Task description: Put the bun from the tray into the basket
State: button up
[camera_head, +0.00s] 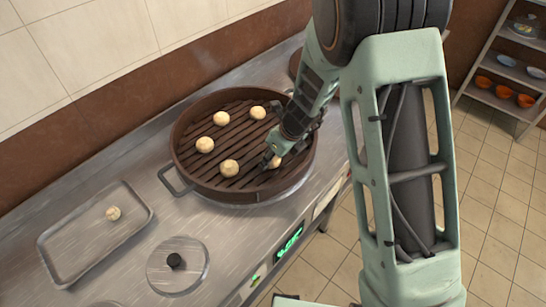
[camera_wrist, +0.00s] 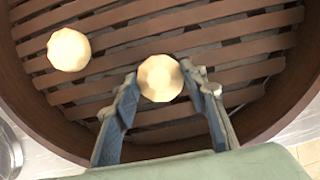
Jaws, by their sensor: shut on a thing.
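A round brown steamer basket (camera_head: 181,160) with a slatted floor sits on the counter and holds several pale buns, one of them a bun (camera_head: 229,168) just left of my gripper. My gripper (camera_head: 270,160) is low inside the basket at its right side, shut on a bun (camera_wrist: 160,78). In the wrist view the held bun sits between the two fingertips, over the slats; whether it touches them I cannot tell. A neighbouring bun (camera_wrist: 69,50) lies apart at the upper left. Another bun (camera_head: 113,213) lies on the metal tray (camera_head: 75,253) at the left.
The basket has a side handle (camera_head: 172,182). A tiled wall stands behind. A shelf (camera_head: 508,60) with orange bowls is at the far right.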

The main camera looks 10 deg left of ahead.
jog(key=shift+f, duration=0.2)
jog(key=o, duration=1.1)
jog(key=shift+r, duration=0.1)
jog(key=p+v, duration=0.3)
jog(key=v, duration=0.9)
jog(key=shift+r+p, duration=0.1)
jog(key=shift+p, duration=0.3)
